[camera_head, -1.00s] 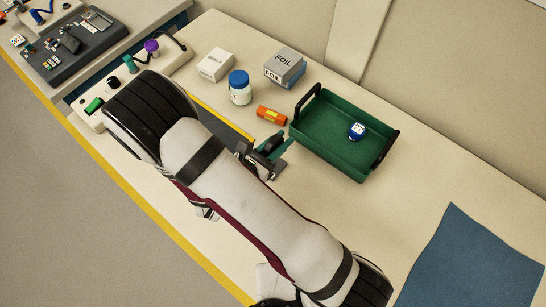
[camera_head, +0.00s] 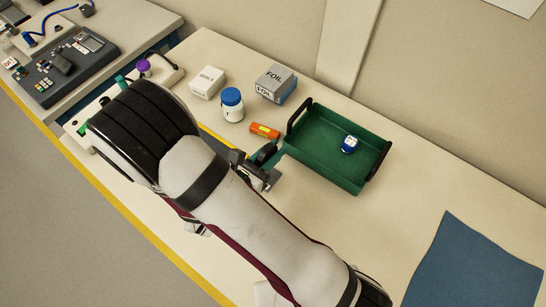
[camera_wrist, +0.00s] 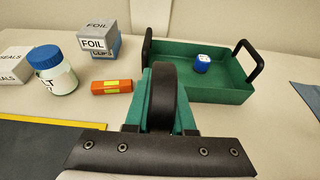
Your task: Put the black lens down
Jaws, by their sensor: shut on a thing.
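My gripper (camera_wrist: 163,112) is shut on the black lens (camera_wrist: 163,95), a dark upright disc held between two green fingers in the wrist view. In the head view, my gripper (camera_head: 262,169) is just left of the green tray (camera_head: 318,176), and the lens (camera_head: 264,154) is partly hidden by the gripper and arm. The lens is outside the tray, near its left side. I cannot tell whether its lower edge touches the table.
The green tray has black handles and holds a small blue-and-white item (camera_head: 349,144).

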